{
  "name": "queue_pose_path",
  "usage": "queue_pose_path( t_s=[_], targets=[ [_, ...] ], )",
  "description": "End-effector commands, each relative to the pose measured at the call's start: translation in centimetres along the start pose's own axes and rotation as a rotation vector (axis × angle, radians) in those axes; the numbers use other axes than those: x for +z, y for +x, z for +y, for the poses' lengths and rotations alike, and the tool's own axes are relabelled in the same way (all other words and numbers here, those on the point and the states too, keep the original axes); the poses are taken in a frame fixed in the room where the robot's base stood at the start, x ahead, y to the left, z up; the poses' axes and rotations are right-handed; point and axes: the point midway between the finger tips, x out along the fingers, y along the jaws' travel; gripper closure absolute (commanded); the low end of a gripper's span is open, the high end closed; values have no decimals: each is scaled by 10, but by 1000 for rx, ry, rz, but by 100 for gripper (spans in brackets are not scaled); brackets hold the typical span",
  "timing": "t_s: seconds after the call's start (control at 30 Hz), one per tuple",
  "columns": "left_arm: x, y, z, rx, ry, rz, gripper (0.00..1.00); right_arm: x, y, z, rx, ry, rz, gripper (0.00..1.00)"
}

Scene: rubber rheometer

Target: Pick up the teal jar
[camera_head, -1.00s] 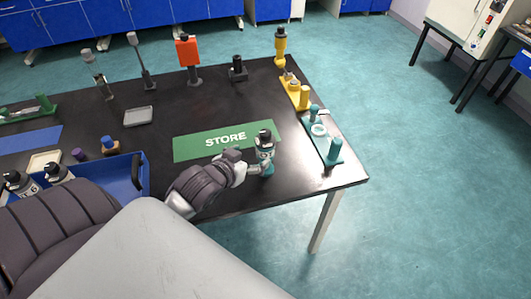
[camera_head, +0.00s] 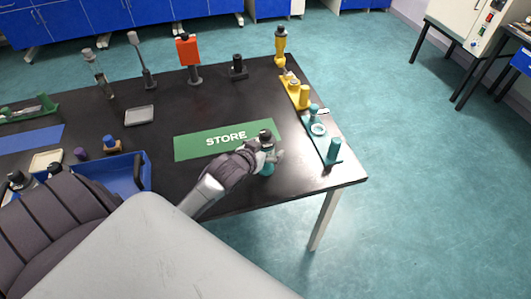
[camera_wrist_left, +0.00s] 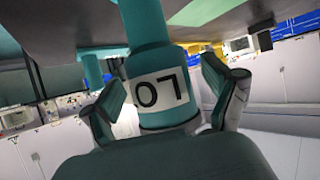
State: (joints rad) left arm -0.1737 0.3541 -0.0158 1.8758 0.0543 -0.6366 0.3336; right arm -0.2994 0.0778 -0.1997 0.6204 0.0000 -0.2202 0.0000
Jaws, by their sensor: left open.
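A teal holder (camera_head: 322,135) with upright teal pieces stands close right of the jar, near the table's right edge. A yellow holder (camera_head: 296,92) is behind it. A blue bin (camera_head: 125,172) with bottles is at left. The table middle is mostly clear.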

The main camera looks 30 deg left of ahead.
Motion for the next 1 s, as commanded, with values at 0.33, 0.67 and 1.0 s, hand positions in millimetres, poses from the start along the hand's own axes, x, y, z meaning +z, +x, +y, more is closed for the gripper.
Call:
queue_pose_path(
  t_s=[0.33, 0.67, 1.0],
  targets=[
    [0, 0, 0, 0, 0, 0, 68, 1, 0, 3, 4, -2, -1, 34],
    [-1, -1, 0, 0, 0, 1, 84, 1, 0, 3, 3, -2, -2, 34],
    [-30, -16, -1, 0, 1, 7, 84, 2, 5, 3, 3, -2, -2, 34]
  ],
)
